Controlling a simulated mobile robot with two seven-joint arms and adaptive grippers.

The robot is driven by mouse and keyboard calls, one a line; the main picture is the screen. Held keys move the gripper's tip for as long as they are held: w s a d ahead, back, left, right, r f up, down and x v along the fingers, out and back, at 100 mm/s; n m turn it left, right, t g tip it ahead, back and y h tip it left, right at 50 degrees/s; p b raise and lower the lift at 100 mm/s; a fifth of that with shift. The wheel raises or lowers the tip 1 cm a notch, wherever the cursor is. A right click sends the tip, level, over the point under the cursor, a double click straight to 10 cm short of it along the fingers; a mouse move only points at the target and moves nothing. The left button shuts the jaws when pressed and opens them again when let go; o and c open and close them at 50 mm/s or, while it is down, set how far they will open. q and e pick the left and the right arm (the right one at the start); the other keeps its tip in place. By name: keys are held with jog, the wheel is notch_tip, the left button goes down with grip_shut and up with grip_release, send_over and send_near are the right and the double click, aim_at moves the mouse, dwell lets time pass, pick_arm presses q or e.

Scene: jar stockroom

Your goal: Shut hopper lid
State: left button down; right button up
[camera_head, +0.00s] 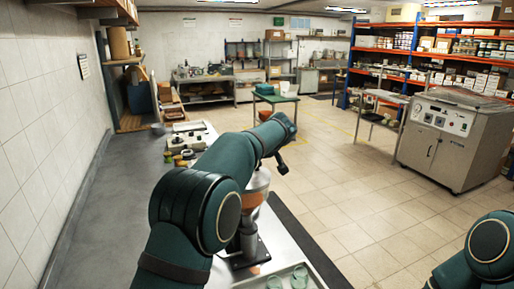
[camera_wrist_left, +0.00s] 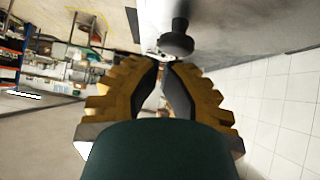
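The hopper, an orange-brown translucent cone (camera_head: 256,194), stands on a grinder with a grey body and dark base (camera_head: 245,252) on the bench. My left arm crosses in front of and above the hopper, hiding its top, so I cannot tell how the lid stands. A dark round knob-like piece on a stem (camera_wrist_left: 177,42) shows beyond the fingertips. My right gripper is out of view.
A metal tray (camera_head: 312,272) with greenish jars is at the bench's near end. Jars and a scale-like device (camera_head: 190,135) stand farther along. A white tiled wall (camera_head: 40,130) bounds the left. A steel cabinet machine (camera_head: 455,138) stands right; the tiled floor between is open.

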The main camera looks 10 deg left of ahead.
pick_arm(q)
jog(key=shift+w+d+f, duration=0.1)
jog(key=shift+d+f, duration=0.05)
jog(key=shift+f, duration=0.3)
dwell(0.4)
